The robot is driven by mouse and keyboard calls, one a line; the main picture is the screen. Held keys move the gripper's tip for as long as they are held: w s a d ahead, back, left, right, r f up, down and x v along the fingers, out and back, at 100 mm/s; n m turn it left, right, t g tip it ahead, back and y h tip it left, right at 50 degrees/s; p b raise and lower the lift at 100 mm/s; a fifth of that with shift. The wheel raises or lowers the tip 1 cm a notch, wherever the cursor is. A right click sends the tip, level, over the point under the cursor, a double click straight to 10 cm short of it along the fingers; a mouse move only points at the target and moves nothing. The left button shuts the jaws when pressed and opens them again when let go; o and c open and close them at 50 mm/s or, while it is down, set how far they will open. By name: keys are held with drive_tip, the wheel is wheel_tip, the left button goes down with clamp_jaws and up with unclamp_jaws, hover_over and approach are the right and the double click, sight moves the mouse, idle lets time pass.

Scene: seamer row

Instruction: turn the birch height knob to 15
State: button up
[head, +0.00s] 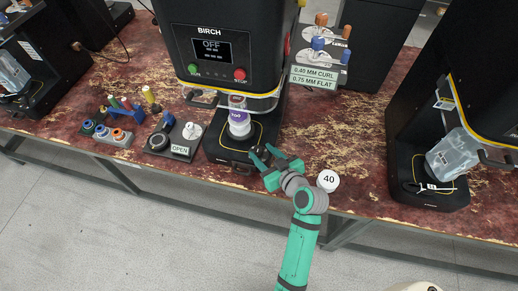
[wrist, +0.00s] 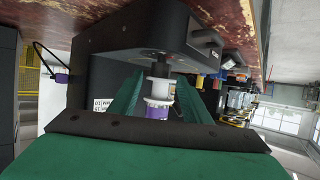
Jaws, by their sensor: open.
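The birch seamer (head: 225,45) is a black machine with a screen reading OFF, a green button and a red STOP button. A white can piece with a purple top (head: 238,118) stands on its black base; the white and purple piece (wrist: 158,107) also shows between my fingers in the wrist view, apart from them. My gripper (head: 265,155) is open and empty at the right front of that base. I cannot make out a height knob or its scale for certain; small dark parts at the base front are too small to read.
Left of the base is a control box (head: 180,150) labelled OPEN, with a dark ring and a white knob. Coloured rings and pegs stand further left. A white round piece marked 40 (head: 328,180) is just right of my wrist. Another seamer base (head: 428,195) stands at right.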

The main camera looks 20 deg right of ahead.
drive_tip(key=v, duration=0.7)
idle(0.4)
